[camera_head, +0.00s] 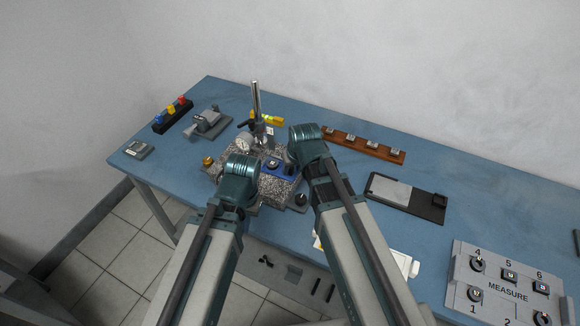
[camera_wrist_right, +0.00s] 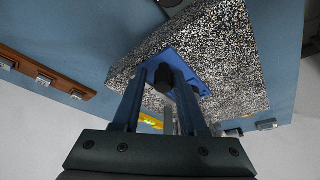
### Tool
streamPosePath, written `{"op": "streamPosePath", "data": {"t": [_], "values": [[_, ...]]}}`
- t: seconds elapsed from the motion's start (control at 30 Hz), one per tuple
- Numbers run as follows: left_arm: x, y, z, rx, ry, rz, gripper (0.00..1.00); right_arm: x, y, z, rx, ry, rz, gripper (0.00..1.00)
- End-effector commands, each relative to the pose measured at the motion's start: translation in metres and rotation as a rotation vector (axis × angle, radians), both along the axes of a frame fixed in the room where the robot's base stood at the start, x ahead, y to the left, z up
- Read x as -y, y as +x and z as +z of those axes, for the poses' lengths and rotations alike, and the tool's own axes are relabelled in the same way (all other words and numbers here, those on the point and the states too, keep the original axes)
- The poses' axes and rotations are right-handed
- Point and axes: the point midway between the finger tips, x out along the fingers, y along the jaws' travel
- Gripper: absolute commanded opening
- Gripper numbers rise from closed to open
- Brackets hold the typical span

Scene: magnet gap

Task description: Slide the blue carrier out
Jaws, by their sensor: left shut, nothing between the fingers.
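The blue carrier (camera_head: 284,169) sits on the speckled granite block (camera_head: 262,188) in the head view, between my two wrists. In the right wrist view the carrier (camera_wrist_right: 188,70) lies just beyond my right gripper (camera_wrist_right: 162,84). A dark knob (camera_wrist_right: 164,76) shows between that gripper's two spaced fingers. I cannot tell whether the fingers touch it. My left gripper (camera_head: 240,166) is over the left part of the granite block. It is shut and empty, and its fingertips are mostly hidden by the wrist.
A wooden rack (camera_head: 362,144) and a dark tray (camera_head: 428,208) lie to the right. A MEASURE panel (camera_head: 507,292) is at the front right. Blue table stays clear between them.

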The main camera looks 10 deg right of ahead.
Motion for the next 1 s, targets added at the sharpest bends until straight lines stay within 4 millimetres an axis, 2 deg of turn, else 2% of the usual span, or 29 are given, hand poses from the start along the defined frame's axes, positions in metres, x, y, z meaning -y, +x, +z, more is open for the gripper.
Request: {"op": "streamPosePath", "data": {"t": [0.07, 0.37, 0.57, 0.77, 1.0], "values": [[0.0, 0.0, 0.0, 0.0, 0.0, 0.0, 0.0, 0.0, 0.0, 0.0, 0.001, 0.001, 0.0, 0.57], [0.0, 0.0, 0.0, 0.0, 0.0, 0.0, 0.0, -0.001, 0.001, 0.001, 0.003, 0.002, 0.001, 0.57], [0.0, 0.0, 0.008, 0.0, 0.0, 0.0, 0.0, -0.001, -0.002, 0.008, 0.002, 0.003, 0.001, 0.57], [0.0, 0.0, 0.028, 0.0, 0.0, 0.0, 0.0, 0.0, -0.009, 0.028, 0.002, 0.003, 0.001, 0.57], [0.0, 0.0, 0.063, 0.0, 0.0, 0.0, 0.0, 0.003, -0.023, 0.064, 0.003, 0.002, 0.001, 0.57]]}}
